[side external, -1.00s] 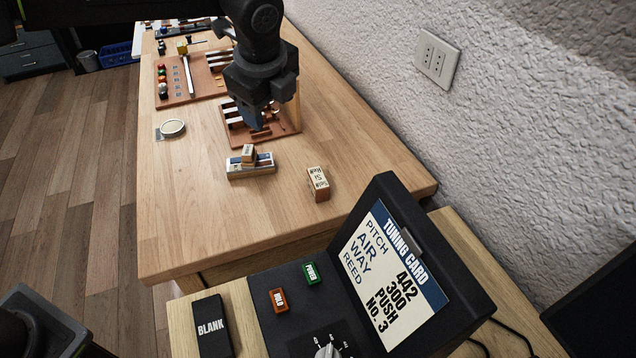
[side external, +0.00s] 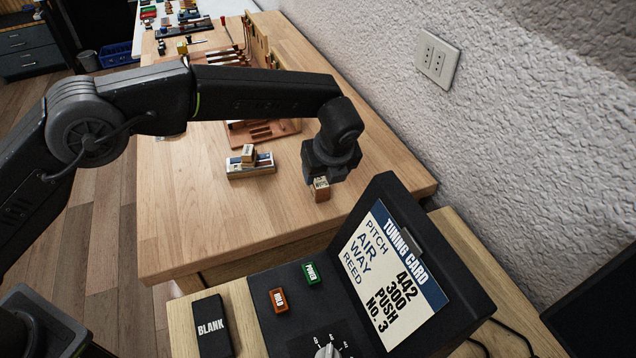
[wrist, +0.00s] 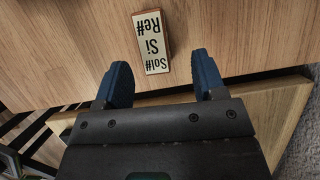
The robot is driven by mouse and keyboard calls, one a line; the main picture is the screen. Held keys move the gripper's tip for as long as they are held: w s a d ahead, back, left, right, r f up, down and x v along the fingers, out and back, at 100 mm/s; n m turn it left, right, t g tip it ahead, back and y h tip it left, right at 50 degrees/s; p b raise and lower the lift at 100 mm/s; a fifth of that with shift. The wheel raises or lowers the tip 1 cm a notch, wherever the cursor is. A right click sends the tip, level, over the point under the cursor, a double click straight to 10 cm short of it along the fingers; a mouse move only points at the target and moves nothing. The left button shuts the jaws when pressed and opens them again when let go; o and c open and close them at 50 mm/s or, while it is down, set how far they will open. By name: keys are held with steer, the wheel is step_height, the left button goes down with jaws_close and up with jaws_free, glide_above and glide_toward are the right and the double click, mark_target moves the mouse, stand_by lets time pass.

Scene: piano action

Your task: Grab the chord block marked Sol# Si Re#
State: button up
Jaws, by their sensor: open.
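The chord block marked Sol# Si Re# (wrist: 152,42) lies on the wooden bench top in the wrist view, its label facing up and upside down to me. The block also shows in the side external view (side external: 321,190), partly hidden under my gripper. My gripper (wrist: 160,82) is open, its two blue fingers apart. The block lies just beyond the fingertips in the wrist view, roughly centred between them. In the side external view my gripper (side external: 326,178) is above the block; I cannot tell the exact height gap.
A second small block (side external: 248,154) sits on a white and blue keyboard-like piece (side external: 250,170) to the left. A brown rack board (side external: 265,132) lies behind. The tuning device (side external: 395,275) stands in front, beyond the bench edge. Bare bench lies left of the block.

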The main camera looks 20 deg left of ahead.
mark_target(318, 180)
steer(key=x, duration=0.5)
steer(key=shift+s+a+f, duration=0.1)
steer(key=shift+a+f, duration=0.15)
steer(key=shift+a, duration=0.15)
steer(key=c, duration=1)
